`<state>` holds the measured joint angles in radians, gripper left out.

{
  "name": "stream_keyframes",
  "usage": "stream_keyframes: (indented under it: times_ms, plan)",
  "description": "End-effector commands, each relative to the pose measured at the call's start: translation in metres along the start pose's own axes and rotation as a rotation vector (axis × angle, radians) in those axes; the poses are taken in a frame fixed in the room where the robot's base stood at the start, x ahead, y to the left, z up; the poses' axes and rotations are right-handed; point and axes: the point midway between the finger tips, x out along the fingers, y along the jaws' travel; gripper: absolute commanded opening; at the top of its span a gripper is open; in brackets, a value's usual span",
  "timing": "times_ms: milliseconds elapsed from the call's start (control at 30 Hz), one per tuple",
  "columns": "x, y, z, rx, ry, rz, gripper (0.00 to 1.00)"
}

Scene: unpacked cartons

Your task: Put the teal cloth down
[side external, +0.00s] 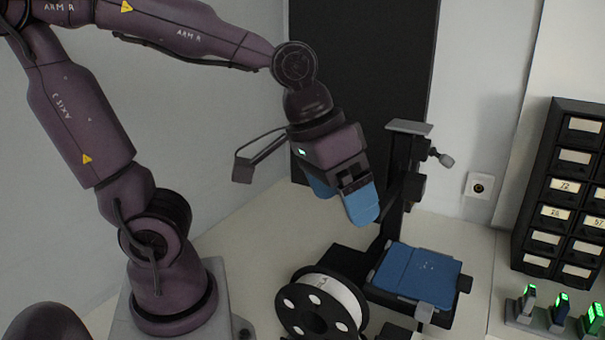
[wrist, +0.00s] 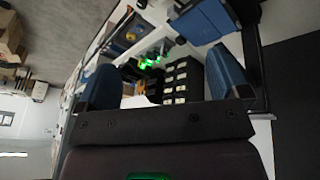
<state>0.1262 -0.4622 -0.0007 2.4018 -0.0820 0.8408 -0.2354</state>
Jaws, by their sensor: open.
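I cannot make out a teal cloth for certain in either view. A blue flat piece (side external: 418,272) lies on the bed of a black machine in the side external view, and a blue surface (wrist: 203,20) shows at the top of the wrist view. It looks like a plate rather than cloth. My gripper (side external: 343,199) has blue fingers and hangs in the air above and left of that bed. In the wrist view my gripper (wrist: 163,68) has its fingers wide apart, with nothing held between them.
A black machine with an upright column (side external: 400,180) stands close right of my gripper. A white spool (side external: 325,302) with black flanges sits in front. A drawer cabinet (side external: 562,195) and several green-lit devices (side external: 560,308) are at the right. Pale tabletop (side external: 240,235) is clear behind the spool.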

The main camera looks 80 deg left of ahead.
Motion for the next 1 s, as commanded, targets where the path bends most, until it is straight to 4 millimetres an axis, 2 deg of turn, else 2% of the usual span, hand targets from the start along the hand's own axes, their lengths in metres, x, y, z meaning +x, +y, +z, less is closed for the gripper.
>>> stream_keyframes:
  times_ms: [33, 100, 300, 1000]
  plan:
    - [-0.013, -0.012, 0.005, 0.037, 0.049, -0.017, 0.94]
    - [-0.025, -0.025, 0.012, 0.091, 0.09, -0.043, 0.94]
    - [-0.039, -0.041, 0.024, 0.171, 0.145, -0.091, 0.94]
    - [-0.039, -0.042, 0.024, 0.178, 0.147, -0.093, 0.94]
